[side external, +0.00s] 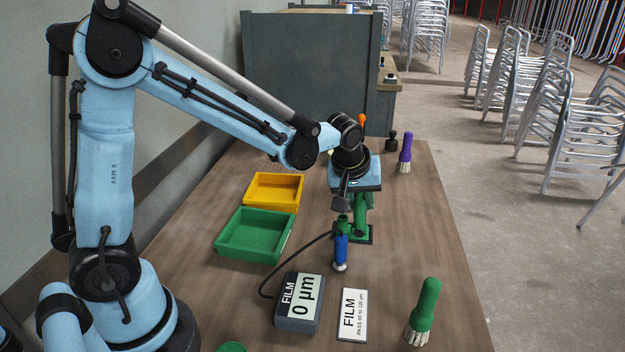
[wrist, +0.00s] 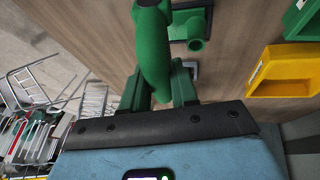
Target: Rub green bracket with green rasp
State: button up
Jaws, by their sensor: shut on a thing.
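My gripper (side external: 345,200) is above the middle of the table, pointing down. In the wrist view my gripper (wrist: 160,88) is shut on the green handle of the green rasp (wrist: 152,50). The green bracket (side external: 359,233) stands on a dark base plate just under my gripper. It also shows in the wrist view (wrist: 190,30), right beside the held rasp. In the side view, rasp and bracket overlap in similar green, so I cannot tell whether they touch.
A blue probe (side external: 340,252) stands close in front of the bracket, cabled to a grey film gauge (side external: 298,303) reading 0 µm. A film card (side external: 352,315), green brush (side external: 424,308), purple brush (side external: 406,150), yellow tray (side external: 273,190) and green tray (side external: 254,235) are around.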

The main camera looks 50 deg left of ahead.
aim_at(362, 194)
notch_tip(362, 194, down, 4)
jog(key=shift+f, duration=0.2)
jog(key=shift+w+a+r, duration=0.2)
jog(key=shift+w+a, duration=0.3)
grip_shut()
jog(key=shift+w+a+f, duration=0.3)
jog(key=shift+w+a, duration=0.5)
jog(key=shift+r, duration=0.1)
jog(key=shift+s+d, duration=0.25)
jog(key=shift+d, duration=0.1)
jog(key=shift+s+d, duration=1.05)
jog(key=shift+s, duration=0.05)
jog(key=shift+a+r, duration=0.1)
jog(key=shift+r, duration=3.8)
jog(key=shift+w+f, duration=0.1)
jog(key=shift+f, duration=0.05)
